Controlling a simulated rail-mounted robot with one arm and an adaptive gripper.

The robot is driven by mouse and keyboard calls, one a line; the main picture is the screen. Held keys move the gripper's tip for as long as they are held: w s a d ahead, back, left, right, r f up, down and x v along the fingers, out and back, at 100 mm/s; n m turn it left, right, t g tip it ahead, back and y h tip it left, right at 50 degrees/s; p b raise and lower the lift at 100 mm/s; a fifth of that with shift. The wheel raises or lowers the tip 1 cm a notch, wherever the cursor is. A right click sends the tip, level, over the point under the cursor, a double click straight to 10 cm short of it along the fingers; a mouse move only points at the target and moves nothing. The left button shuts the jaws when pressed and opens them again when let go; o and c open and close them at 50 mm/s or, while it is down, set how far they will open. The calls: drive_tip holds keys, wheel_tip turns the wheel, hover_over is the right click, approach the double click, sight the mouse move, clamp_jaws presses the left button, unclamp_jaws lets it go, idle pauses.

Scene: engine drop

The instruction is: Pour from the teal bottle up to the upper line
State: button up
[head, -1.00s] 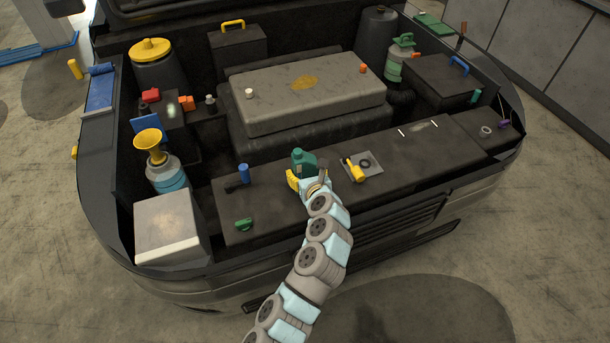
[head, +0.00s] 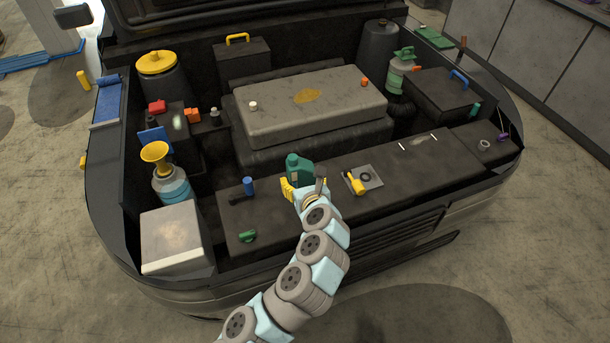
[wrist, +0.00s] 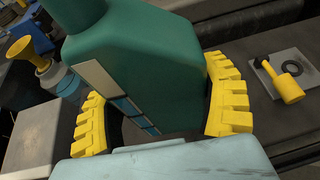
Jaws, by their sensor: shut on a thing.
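The teal bottle (head: 299,170) is upright at the front panel, in the middle of the head view. It fills the centre of the wrist view (wrist: 150,65), where a pale and blue striped strip shows on its side. My gripper (head: 303,192) has its yellow fingers on both sides of the bottle (wrist: 165,115) and is shut on it. A yellow funnel (head: 155,153) sits on a reservoir with a pale top and blue lower part (head: 172,186) at the left. The funnel also shows in the wrist view (wrist: 22,50). I cannot make out the level lines.
A white box (head: 172,238) stands in front of the reservoir. A blue cylinder (head: 248,186) and a green item (head: 247,237) are on the front panel (head: 410,175), left of my gripper. A yellow tool (head: 355,182) lies on a plate to the right.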

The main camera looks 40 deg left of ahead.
drive_tip(key=s+d+r+p, duration=0.2)
drive_tip(key=s+d+r, duration=0.1)
drive_tip(key=s, duration=0.4)
drive_tip(key=shift+s+d+r, duration=0.15)
drive_tip(key=shift+d+r, duration=0.1)
drive_tip(key=shift+d, duration=0.05)
drive_tip(key=o, duration=0.6)
drive_tip(key=c, duration=0.6)
